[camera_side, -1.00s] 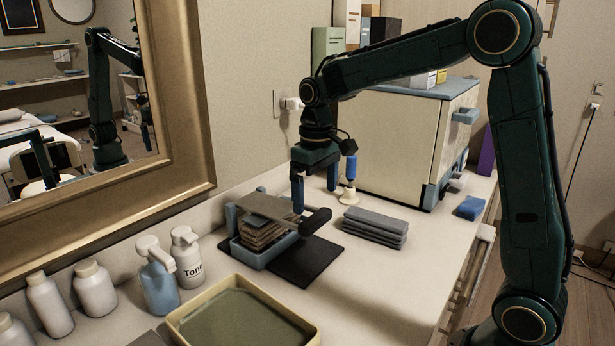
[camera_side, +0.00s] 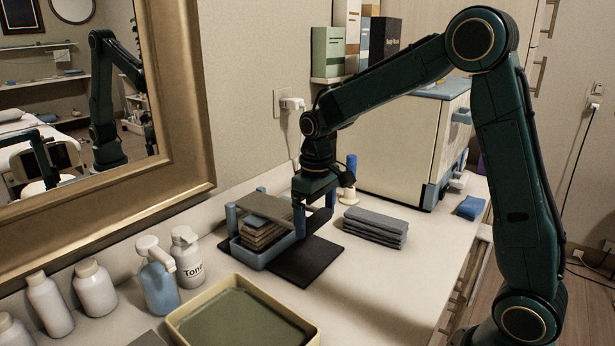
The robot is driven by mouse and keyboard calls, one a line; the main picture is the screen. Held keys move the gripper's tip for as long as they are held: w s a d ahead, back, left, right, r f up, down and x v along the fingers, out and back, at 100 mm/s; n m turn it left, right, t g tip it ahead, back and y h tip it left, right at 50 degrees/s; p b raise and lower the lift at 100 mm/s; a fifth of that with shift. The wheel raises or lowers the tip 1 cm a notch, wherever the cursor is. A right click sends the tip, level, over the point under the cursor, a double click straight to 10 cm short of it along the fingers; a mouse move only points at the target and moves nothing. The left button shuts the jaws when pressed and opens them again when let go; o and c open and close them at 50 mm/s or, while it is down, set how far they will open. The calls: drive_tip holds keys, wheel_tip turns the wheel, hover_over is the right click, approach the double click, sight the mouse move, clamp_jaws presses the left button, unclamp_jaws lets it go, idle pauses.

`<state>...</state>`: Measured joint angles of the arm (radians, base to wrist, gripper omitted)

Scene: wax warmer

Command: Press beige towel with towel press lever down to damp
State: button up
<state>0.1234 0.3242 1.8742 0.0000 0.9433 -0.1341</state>
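The towel press (camera_side: 282,245) stands on a dark mat in the middle of the counter, with a blue tray at its base. A folded beige-brown towel stack (camera_side: 262,236) sits in the tray under the tilted press plate (camera_side: 264,207). The plate is raised at an angle over the towel. The black lever handle (camera_side: 319,219) sticks out to the right of the press. My gripper (camera_side: 315,213) points down at the handle, with its blue fingers apart on either side of it. Contact between fingers and handle cannot be made out.
Folded grey towels (camera_side: 375,226) lie right of the press, and a blue cloth (camera_side: 471,207) further right. A white cabinet (camera_side: 400,145) stands behind. Pump bottles (camera_side: 157,276) stand at left, and a shallow tray (camera_side: 243,318) in front. The counter right of the tray is clear.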

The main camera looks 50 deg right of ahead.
drive_tip(key=c, duration=0.5)
drive_tip(key=shift+w+r, duration=0.25)
drive_tip(key=shift+r, duration=0.7)
wheel_tip(320, 180, up, 7)
drive_tip(key=w, duration=0.3)
wheel_tip(320, 180, up, 4)
hover_over(289, 211)
drive_tip(key=shift+w+a+r, duration=0.1)
drive_tip(key=shift+w+r, duration=0.95)
drive_tip(key=shift+w, duration=0.15)
drive_tip(key=o, duration=1.1)
